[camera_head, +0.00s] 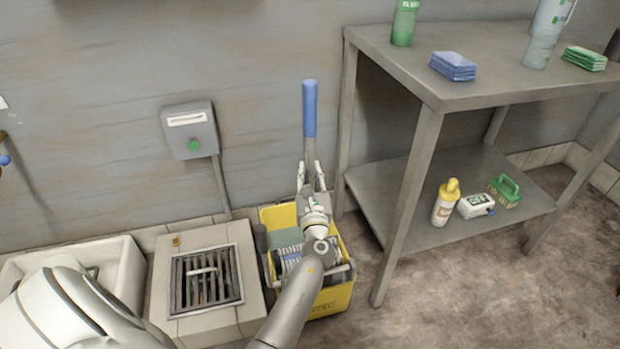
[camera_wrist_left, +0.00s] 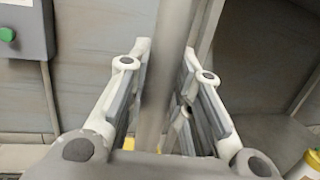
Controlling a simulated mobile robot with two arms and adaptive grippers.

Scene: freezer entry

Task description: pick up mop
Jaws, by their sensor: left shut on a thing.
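The mop (camera_head: 309,108) stands nearly upright, with a blue grip on top and a grey shaft. Its lower end is hidden behind my arm, at the yellow mop bucket (camera_head: 333,300). My left gripper (camera_head: 310,168) is around the grey shaft below the blue grip, shut on it. In the left wrist view the shaft (camera_wrist_left: 167,75) runs between the two fingers of the left gripper (camera_wrist_left: 166,52). My right gripper is not in view.
A grey metal table (camera_head: 434,100) stands right of the bucket, its leg close by. Its lower shelf (camera_head: 400,205) holds a yellow-capped bottle (camera_head: 445,203) and a green brush (camera_head: 504,190). A floor grate (camera_head: 206,276) lies left. A wall box (camera_head: 190,140) hangs behind.

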